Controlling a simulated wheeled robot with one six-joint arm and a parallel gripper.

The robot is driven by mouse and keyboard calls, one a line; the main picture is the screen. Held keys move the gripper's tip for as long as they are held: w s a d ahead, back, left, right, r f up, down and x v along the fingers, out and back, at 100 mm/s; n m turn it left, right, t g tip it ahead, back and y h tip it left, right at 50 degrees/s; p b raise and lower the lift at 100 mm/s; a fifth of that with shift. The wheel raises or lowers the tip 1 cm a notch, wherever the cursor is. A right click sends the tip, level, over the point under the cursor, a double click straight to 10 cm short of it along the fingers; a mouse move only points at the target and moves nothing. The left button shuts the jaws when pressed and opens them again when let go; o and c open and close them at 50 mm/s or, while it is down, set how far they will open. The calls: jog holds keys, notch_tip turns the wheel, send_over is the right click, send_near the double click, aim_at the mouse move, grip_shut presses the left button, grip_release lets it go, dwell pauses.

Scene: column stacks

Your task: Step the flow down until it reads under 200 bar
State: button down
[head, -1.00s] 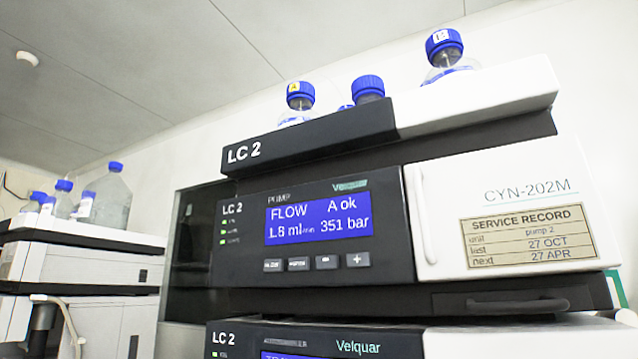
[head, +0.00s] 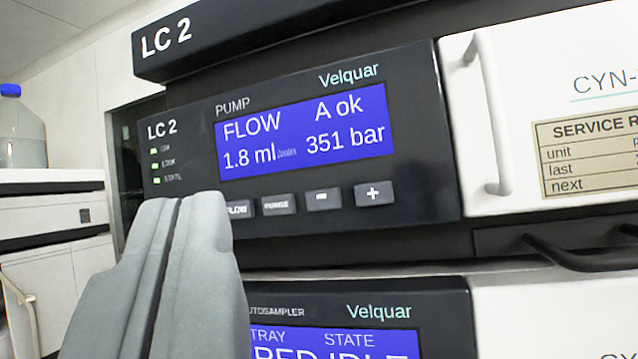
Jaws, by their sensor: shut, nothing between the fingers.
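The LC 2 pump panel (head: 410,150) is a dark front with a blue display (head: 304,132). The display reads FLOW 1.8 ml/min, A ok, 351 bar. Below it is a row of keys: the FLOW key (head: 238,209), the PURGE key (head: 279,204), the minus key (head: 323,199) and the plus key (head: 374,193). My gripper (head: 190,200) is shut and empty at the lower left. Its tips overlap the left end of the FLOW key in the picture; I cannot tell whether they touch the panel. The minus key is in clear view, right of the tips.
A white door with a handle (head: 490,115) and a service record label (head: 590,155) is at the right. The autosampler panel (head: 440,310) lies below the pump. A black handle (head: 580,255) juts out at the lower right. A blue-capped bottle (head: 22,135) stands far left.

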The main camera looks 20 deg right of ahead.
send_near(304, 177)
jog(key=shift+w+a+r, duration=0.15)
jog(key=shift+w+r, duration=0.6)
jog(key=shift+r, duration=0.05)
jog(key=shift+w+a+r, duration=0.15)
jog(key=shift+w+r, duration=0.55)
jog(key=shift+r, duration=0.05)
jog(key=shift+w, duration=0.1)
dwell(1.2)
jog(key=shift+w+d, duration=0.25)
jog(key=shift+w+d, duration=0.25)
jog(key=shift+w, duration=0.05)
dwell(1.0)
jog(key=shift+s+a, duration=0.5)
jog(key=shift+s, duration=0.15)
jog(key=shift+s, duration=0.1)
dwell(0.3)
jog(key=shift+s+a, duration=0.75)
jog(key=shift+s, duration=0.2)
jog(key=shift+s+a, duration=0.75)
jog(key=shift+s, duration=0.25)
